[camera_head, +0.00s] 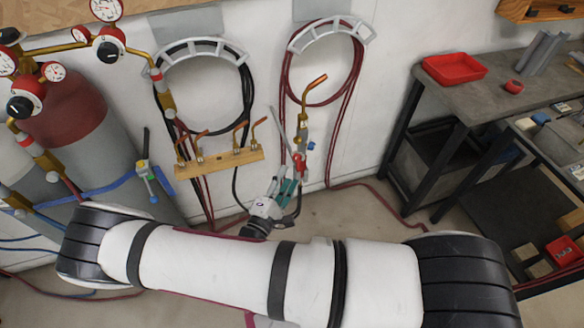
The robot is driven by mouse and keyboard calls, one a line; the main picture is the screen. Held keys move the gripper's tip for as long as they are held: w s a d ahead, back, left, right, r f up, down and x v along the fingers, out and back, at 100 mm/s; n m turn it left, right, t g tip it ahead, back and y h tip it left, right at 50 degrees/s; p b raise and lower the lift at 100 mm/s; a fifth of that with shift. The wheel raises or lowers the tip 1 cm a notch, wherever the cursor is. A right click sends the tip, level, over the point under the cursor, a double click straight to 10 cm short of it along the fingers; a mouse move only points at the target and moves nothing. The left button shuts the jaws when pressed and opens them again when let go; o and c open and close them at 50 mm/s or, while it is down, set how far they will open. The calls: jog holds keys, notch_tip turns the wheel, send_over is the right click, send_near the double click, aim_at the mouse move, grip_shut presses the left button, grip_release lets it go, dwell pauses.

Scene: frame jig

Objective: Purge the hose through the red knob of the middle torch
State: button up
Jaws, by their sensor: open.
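A brass torch (303,122) with a bent copper tip stands upright against the wall, below the right hose hanger. Its red knob (297,160) is low on the left side, and its blue knob (311,146) is on the right. My gripper (294,177) is open just below the red knob, reaching up from behind my arm. It overlaps the torch's lower end in the picture; I cannot tell whether it touches the knob. The handle's lower part is hidden by the gripper. A red hose (350,110) hangs coiled on the hanger.
A wooden rack (220,162) with several copper tips is left of the torch. Gas cylinders with gauges (85,125) stand at far left. A workbench (460,95) with a red tray (453,68) is at right. My arm crosses the foreground and hides much floor.

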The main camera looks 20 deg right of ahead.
jog(key=v, duration=0.5)
jog(key=shift+s+a, duration=0.25)
